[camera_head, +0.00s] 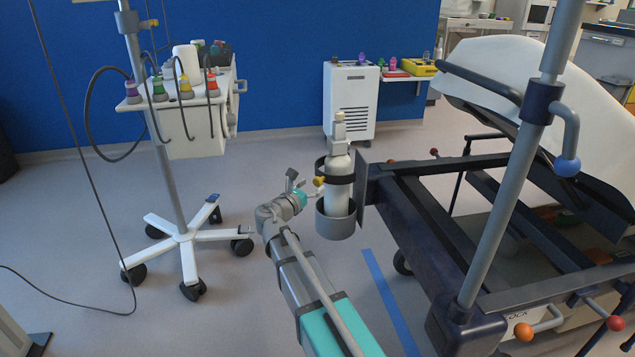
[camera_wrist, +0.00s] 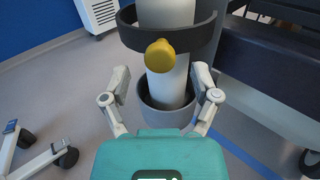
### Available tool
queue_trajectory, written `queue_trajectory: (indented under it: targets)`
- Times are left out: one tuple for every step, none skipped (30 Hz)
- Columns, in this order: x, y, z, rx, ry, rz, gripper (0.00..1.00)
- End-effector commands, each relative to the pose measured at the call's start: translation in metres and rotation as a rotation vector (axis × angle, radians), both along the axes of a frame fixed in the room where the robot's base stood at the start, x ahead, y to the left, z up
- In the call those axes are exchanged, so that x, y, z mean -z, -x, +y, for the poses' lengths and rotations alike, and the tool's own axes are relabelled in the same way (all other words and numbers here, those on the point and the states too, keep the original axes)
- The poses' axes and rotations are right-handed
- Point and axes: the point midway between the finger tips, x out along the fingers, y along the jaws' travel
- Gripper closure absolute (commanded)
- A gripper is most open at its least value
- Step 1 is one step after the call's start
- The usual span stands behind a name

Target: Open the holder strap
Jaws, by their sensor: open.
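The holder strap (camera_wrist: 188,40) is a dark band around a pale grey cylinder (camera_wrist: 167,80), with a yellow knob (camera_wrist: 160,56) on its near side. In the head view the strap (camera_head: 335,179) encircles the upright cylinder (camera_head: 338,199), which stands in a grey cup holder (camera_head: 335,225) at the stretcher's end. The strap appears closed around the cylinder. My gripper (camera_wrist: 160,88) is open and empty, its fingers spread on both sides of the knob and cylinder in the wrist view. I cannot tell whether anything touches. In the head view my gripper (camera_head: 305,187) is left of the knob (camera_head: 319,181).
The dark stretcher frame (camera_head: 440,240) is close on the right, with a grey pole (camera_head: 512,170). A wheeled stand (camera_head: 175,200) with cables is on the left. A white cabinet (camera_head: 350,100) stands behind. Open floor (camera_head: 240,310) lies between stand and stretcher.

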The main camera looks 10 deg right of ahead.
Motion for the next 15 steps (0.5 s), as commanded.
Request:
queue_trajectory:
  targets:
    - [0.000, -0.007, -0.005, 0.001, 0.000, 0.000, 0.22]
    - [0.000, -0.009, -0.008, 0.001, 0.000, 0.000, 0.22]
    - [0.000, -0.013, -0.011, 0.002, 0.000, 0.000, 0.22]
    - [0.000, -0.015, -0.014, 0.002, 0.000, 0.000, 0.22]
    - [0.000, -0.017, -0.016, 0.001, 0.000, 0.000, 0.22]
    - [0.000, -0.019, -0.018, 0.001, 0.000, 0.000, 0.22]
    - [0.000, -0.021, -0.020, 0.000, 0.000, 0.000, 0.22]
    - [0.000, -0.022, -0.021, 0.000, 0.000, 0.000, 0.22]
    - [0.000, -0.023, -0.022, 0.000, 0.000, 0.000, 0.22]
    - [0.000, -0.024, -0.023, 0.000, 0.000, 0.000, 0.22]
    - [0.000, -0.025, -0.024, 0.000, 0.000, 0.000, 0.22]
    - [0.000, -0.025, -0.025, 0.000, 0.000, 0.000, 0.22]
    - [0.000, -0.025, -0.025, 0.000, 0.000, 0.000, 0.22]
    - [0.000, -0.026, -0.025, 0.000, 0.000, 0.000, 0.22]
    - [0.000, -0.026, -0.026, 0.000, 0.000, 0.000, 0.22]
